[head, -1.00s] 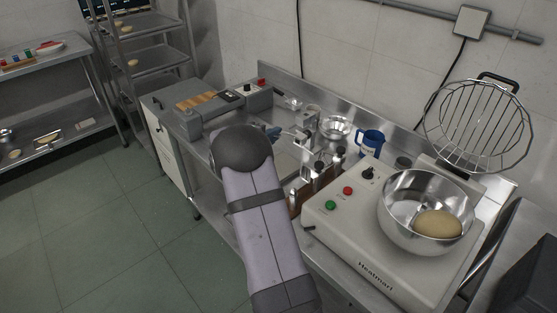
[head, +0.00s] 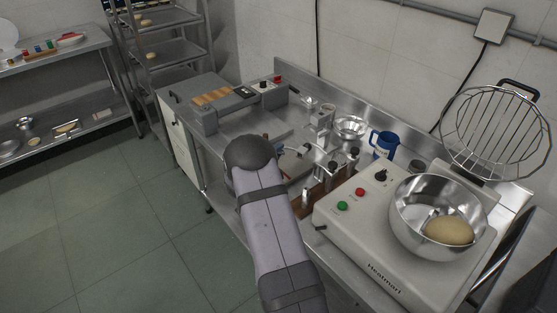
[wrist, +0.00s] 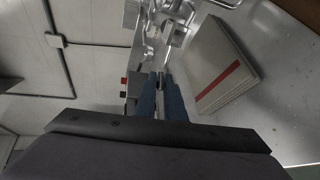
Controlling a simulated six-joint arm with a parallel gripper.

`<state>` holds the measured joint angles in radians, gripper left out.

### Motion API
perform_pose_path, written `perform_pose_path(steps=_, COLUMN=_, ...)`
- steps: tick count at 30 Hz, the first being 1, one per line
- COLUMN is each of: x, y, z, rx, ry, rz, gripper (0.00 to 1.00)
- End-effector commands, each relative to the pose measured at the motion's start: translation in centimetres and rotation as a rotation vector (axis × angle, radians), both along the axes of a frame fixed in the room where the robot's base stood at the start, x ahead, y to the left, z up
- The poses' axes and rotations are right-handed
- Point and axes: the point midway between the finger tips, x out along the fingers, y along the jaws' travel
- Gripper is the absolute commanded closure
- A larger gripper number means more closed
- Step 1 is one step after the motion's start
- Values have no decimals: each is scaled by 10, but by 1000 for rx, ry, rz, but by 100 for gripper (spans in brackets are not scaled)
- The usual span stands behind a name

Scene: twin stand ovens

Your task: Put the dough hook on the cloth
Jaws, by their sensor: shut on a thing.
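My gripper (wrist: 161,94) shows in the wrist view as two blue fingers shut on a slim metal piece, which I take to be the dough hook (wrist: 160,74). Its far end merges with the metal items behind it, so its full shape is unclear. The folded grey cloth with a red stripe (wrist: 218,72) lies on the steel counter to the right of the fingers in the wrist view, apart from them. In the head view my arm's rounded joint hides most of the gripper, and the cloth shows only in part, if at all.
In the head view, a machine with a steel bowl (head: 408,235) holding dough stands at right, its wire guard (head: 495,135) raised. A blue jug (head: 383,143), a small steel bowl (head: 351,128) and metal tools stand behind. A grey machine (head: 225,100) occupies the counter's far left.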

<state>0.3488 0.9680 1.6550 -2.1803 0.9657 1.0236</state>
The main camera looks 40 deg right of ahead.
Motion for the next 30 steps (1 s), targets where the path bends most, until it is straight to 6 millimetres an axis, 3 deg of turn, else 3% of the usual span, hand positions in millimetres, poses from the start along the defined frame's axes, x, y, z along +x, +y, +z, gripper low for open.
perform_pose_path(steps=8, x=1, y=-1, z=-5, rx=-3, ry=-3, rz=0, gripper=100)
perform_pose_path(steps=20, x=1, y=0, z=-43, rx=-4, ry=-2, rz=0, gripper=100)
perform_pose_path(steps=30, x=1, y=0, z=-45, rx=-3, ry=-3, rz=0, gripper=100)
